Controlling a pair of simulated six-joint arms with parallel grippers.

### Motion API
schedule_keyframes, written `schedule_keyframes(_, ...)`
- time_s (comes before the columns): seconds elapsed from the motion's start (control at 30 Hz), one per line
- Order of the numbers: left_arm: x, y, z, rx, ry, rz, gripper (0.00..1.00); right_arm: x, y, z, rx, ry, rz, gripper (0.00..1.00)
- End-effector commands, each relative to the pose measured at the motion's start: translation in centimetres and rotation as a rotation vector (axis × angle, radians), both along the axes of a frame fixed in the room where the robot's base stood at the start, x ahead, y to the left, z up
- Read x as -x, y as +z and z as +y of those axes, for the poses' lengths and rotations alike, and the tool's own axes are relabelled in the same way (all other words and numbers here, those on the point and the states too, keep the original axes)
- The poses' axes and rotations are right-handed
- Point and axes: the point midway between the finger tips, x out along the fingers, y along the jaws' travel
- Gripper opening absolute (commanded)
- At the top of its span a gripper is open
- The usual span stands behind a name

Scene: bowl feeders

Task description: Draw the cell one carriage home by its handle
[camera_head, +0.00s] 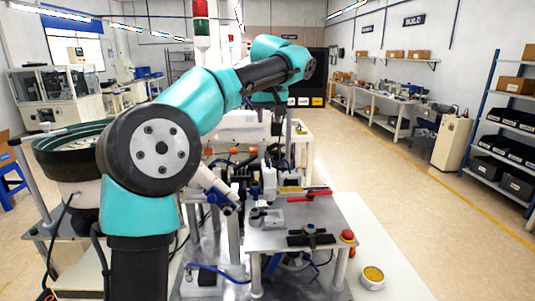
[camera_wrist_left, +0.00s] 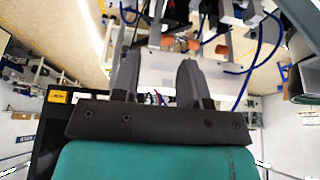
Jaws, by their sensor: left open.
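My left arm, teal and dark grey, arches across the middle of the head view. My left gripper shows best in the left wrist view (camera_wrist_left: 157,75), its two dark fingers apart with nothing between them. In the head view its fingers are small and partly lost among machine parts. Below it is a metal station plate (camera_head: 275,239). A red bar-like part (camera_head: 309,194) lies near its back edge. A black part with a round knob (camera_head: 311,231) is at its front. I cannot tell which is the carriage handle. The right gripper is not in view.
A grey block (camera_head: 271,218) sits on the plate, with a red button (camera_head: 347,235) at its front right corner. A green bowl feeder (camera_head: 62,150) stands left, partly behind my arm. Cables hang near the station.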

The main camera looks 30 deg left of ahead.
Motion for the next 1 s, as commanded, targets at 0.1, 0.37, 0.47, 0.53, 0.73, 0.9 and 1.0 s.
schedule_keyframes(0.1,-0.5,-1.7,0.4,0.000,0.001,0.004,0.40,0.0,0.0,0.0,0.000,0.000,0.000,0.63)
schedule_keyframes(0.37,-1.9,-5.9,1.4,-0.001,-0.001,0.005,0.40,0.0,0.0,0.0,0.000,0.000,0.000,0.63)
schedule_keyframes(0.47,-2.5,-7.5,1.7,0.000,-0.001,0.005,0.40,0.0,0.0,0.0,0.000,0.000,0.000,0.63)
schedule_keyframes(0.53,-2.8,-8.5,2.0,0.000,0.000,0.004,0.40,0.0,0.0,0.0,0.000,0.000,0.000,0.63)
schedule_keyframes(0.73,-3.9,-11.7,2.7,0.001,-0.001,0.004,0.40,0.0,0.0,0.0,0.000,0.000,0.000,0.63)
schedule_keyframes(0.9,-4.6,-13.6,3.2,0.002,-0.001,0.001,0.40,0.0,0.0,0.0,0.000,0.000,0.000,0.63)
schedule_keyframes(1.0,-4.8,-14.2,3.3,0.001,-0.002,0.002,0.40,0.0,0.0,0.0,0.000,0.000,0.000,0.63)
